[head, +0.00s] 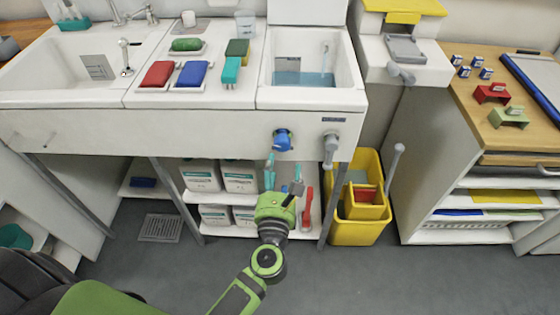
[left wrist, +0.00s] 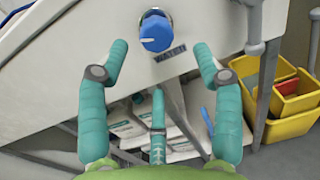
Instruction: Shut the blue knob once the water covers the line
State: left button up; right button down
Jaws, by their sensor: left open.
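The blue knob (head: 283,139) is on the front panel under the right-hand basin (head: 262,72). It also shows in the left wrist view (left wrist: 156,31), with a pale pointer mark and the word WATER below it. Blue water (head: 302,79) lies low in that basin, and a thin pale stream or strip (head: 325,58) shows at its back right. I cannot make out the fill line. My left gripper (head: 284,168) is open and empty, just below and in front of the knob. In the wrist view its fingertips (left wrist: 160,48) stand either side of the knob, apart from it. My right gripper is not in view.
A yellow bucket (head: 358,225) stands on the floor to the right. The floor in front is clear.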

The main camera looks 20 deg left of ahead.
aim_at(281, 148)
pick_arm(q)
jog(key=shift+n, duration=0.3)
jog(key=p+x, duration=0.1)
jog(key=x, duration=0.5)
jog(key=shift+w+a+r, duration=0.1)
jog(key=shift+w+a, duration=0.2)
jog(key=shift+w, duration=0.3)
jog(key=c, duration=1.1)
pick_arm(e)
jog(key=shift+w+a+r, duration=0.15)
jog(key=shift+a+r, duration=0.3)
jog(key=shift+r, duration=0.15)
